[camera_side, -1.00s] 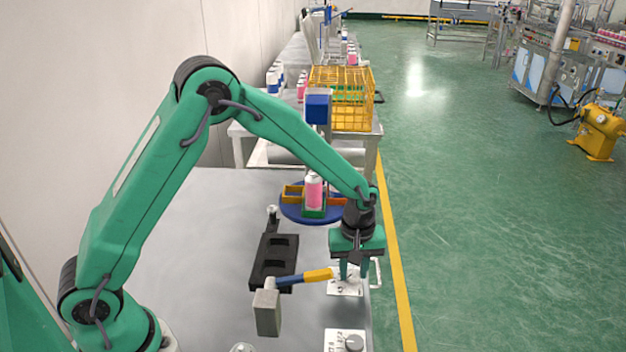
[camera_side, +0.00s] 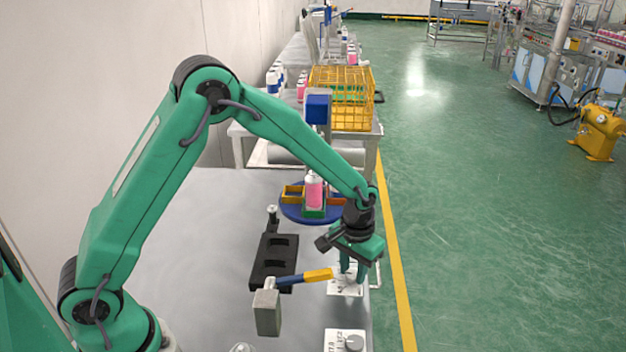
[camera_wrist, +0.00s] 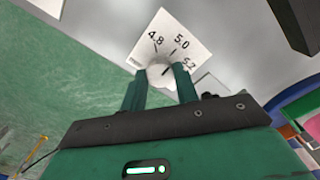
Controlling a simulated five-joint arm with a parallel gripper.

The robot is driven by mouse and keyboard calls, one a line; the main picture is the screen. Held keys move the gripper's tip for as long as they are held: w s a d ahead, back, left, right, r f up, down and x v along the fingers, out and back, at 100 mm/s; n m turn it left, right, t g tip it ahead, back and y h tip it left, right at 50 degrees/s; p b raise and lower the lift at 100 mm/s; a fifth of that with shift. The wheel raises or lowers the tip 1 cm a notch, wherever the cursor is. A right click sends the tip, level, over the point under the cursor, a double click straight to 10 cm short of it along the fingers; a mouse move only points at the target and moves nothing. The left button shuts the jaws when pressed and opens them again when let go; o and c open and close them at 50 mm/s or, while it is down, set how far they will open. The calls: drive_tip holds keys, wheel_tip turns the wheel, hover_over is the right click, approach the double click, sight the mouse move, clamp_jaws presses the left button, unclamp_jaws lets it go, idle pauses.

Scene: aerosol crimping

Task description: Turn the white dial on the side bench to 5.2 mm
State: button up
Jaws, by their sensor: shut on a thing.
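My gripper (camera_side: 352,277) points down at the white dial's square plate on the bench, and its fingers are shut on the dial's round knob. In the wrist view, the two green fingers (camera_wrist: 160,84) stand on either side of the white knob (camera_wrist: 159,72). The white plate (camera_wrist: 172,32) shows the marks 4.8, 5.0 and 5.2, with 5.2 nearest the right finger. A small dark mark shows on the knob on the side toward 5.0 and 5.2; its exact reading is unclear. In the side view the fingers partly hide the plate (camera_side: 334,288).
A second dial plate (camera_side: 332,343) is in front. A blue turntable (camera_side: 290,212) with a pink can (camera_side: 314,192) stands behind my gripper.

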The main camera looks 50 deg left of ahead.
sight(352, 273)
drive_tip(key=m, duration=0.5)
drive_tip(key=shift+m, duration=2.5)
drive_tip(key=o, duration=1)
drive_tip(key=shift+r, duration=0.15)
wheel_tip(352, 273, up, 7)
drive_tip(key=shift+f, duration=0.1)
drive_tip(key=shift+r, duration=0.4)
